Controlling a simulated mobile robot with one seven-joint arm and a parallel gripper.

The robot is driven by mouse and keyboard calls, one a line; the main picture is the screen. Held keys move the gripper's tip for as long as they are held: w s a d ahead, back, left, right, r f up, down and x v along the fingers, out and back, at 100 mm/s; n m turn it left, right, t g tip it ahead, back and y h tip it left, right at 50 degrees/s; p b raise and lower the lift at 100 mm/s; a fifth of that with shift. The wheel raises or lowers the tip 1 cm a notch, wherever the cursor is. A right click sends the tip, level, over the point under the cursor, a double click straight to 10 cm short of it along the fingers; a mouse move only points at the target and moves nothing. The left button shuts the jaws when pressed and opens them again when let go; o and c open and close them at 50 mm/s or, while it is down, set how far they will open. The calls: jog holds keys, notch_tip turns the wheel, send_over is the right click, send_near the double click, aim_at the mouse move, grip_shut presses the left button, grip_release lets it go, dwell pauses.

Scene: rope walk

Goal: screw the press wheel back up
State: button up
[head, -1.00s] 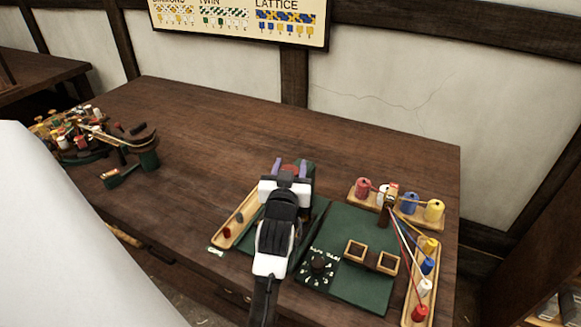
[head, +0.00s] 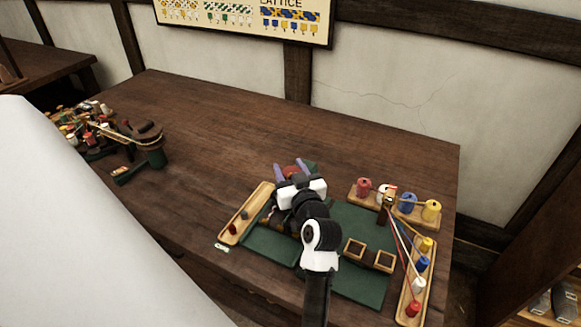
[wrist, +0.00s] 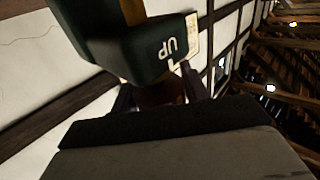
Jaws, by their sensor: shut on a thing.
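My gripper (head: 291,168) is at the press on the near part of the bench, its two purple fingers on either side of a red part that I take to be the press wheel (head: 292,172). It is shut on that wheel. In the wrist view the wheel (wrist: 160,93) is a dark reddish shape between the fingers, mostly hidden by my gripper. The dark green press body (wrist: 120,45) fills the top of that view and bears the letters "UP". In the head view my arm and gripper hide most of the press.
A wooden tray (head: 233,232) lies left of my gripper. Two small wooden frames (head: 369,256) sit on the green mat (head: 366,285). Spool racks (head: 416,268) with taut coloured threads stand at the right. A cluttered green-based device (head: 130,150) is far left. The back middle bench is clear.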

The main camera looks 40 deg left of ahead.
dwell(0.4)
jog(key=o, duration=1)
jog(key=b+v, duration=0.4)
jog(key=v, duration=1)
jog(key=shift+b, duration=0.35)
